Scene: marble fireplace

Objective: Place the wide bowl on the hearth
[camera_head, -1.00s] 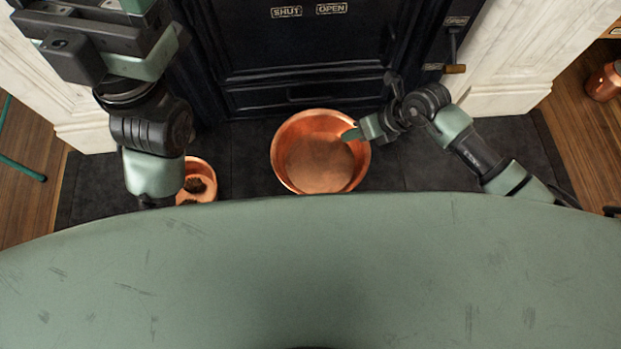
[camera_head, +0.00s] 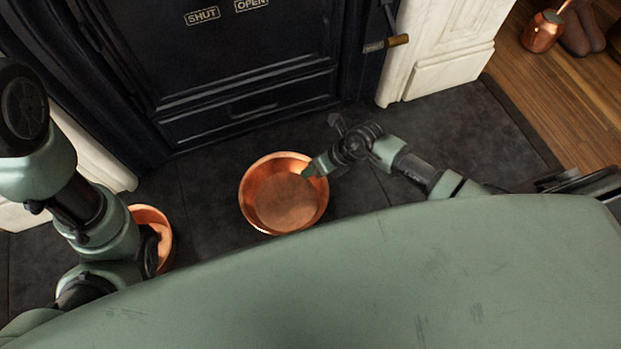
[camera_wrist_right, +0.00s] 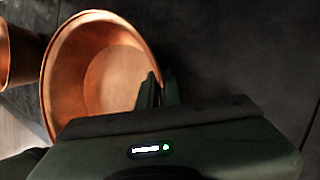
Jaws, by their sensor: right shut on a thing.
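The wide copper bowl (camera_head: 284,203) is upright, over the dark hearth (camera_head: 430,135) in front of the black stove. I cannot tell whether its base touches the hearth. My right gripper (camera_head: 310,171) is shut on the bowl's right rim. In the right wrist view the bowl (camera_wrist_right: 112,82) is at the upper left, and the gripper's fingers (camera_wrist_right: 158,90) straddle its rim. My left arm comes in at the left of the head view; its gripper is not in view.
A smaller copper pot (camera_head: 152,222) stands on the left, partly hidden by my left arm. The black stove (camera_head: 220,70) rises behind the hearth, with white marble (camera_head: 440,50) on the right. A copper jug (camera_head: 541,32) stands on the wood floor. The right side of the hearth is clear.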

